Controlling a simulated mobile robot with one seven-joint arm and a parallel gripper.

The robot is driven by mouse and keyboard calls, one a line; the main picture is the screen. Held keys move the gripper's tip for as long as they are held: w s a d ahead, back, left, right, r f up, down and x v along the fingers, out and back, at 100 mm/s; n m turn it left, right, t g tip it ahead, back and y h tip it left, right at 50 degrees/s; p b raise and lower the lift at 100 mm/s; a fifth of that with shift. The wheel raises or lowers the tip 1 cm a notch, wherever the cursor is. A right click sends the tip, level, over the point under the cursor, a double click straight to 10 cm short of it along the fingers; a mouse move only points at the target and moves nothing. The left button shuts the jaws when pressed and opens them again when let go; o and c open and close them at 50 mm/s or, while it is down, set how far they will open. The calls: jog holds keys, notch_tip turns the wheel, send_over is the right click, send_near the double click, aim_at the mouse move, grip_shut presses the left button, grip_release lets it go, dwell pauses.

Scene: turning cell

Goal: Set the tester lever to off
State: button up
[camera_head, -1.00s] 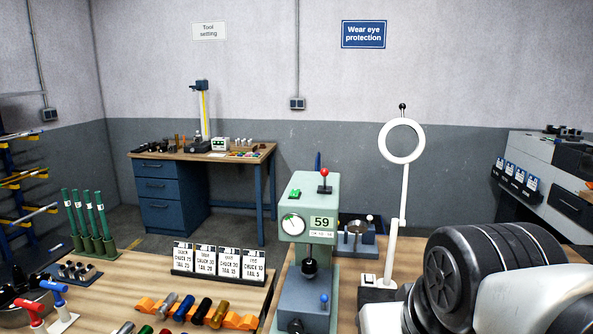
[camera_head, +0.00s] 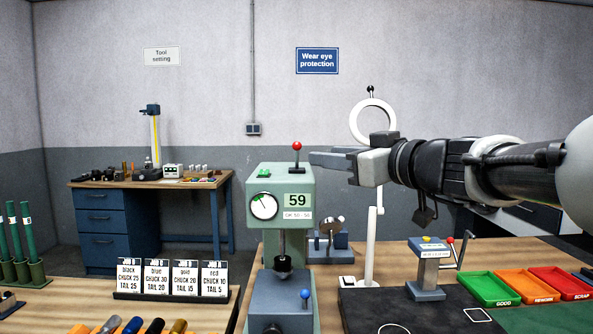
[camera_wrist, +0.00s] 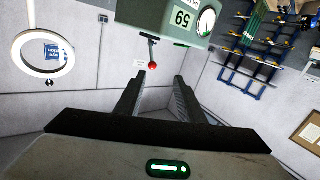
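The tester (camera_head: 282,205) is a pale green machine with a round dial and a display reading 59. Its lever (camera_head: 297,150) has a red ball knob and stands up on top of the housing. In the wrist view the red knob (camera_wrist: 153,66) shows beyond and between my fingertips, with the tester (camera_wrist: 175,22) above it. My gripper (camera_head: 318,160) is just right of the lever in the head view, pointing left at about the height of the lever's base. In the wrist view my gripper (camera_wrist: 164,78) is open and empty, its two fingers apart. I cannot tell exactly how far the knob is from the fingers.
A white ring lamp (camera_head: 372,122) on a stand is behind my gripper. A small crank device (camera_head: 430,265) and green, orange and red trays (camera_head: 490,290) are on the bench at right. Job cards (camera_head: 170,280) stand left of the tester. Space above the tester is clear.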

aim_at(297, 156)
jog(key=shift+t, duration=0.4)
jog(key=p+x, duration=0.1)
jog(key=x, duration=0.5)
jog(key=p+x, duration=0.1)
jog(key=x, duration=0.4)
jog(key=d+p+x, duration=0.1)
jog(key=x, duration=0.5)
jog(key=shift+w+a+r, duration=0.15)
jog(key=shift+w, duration=0.5)
grip_shut()
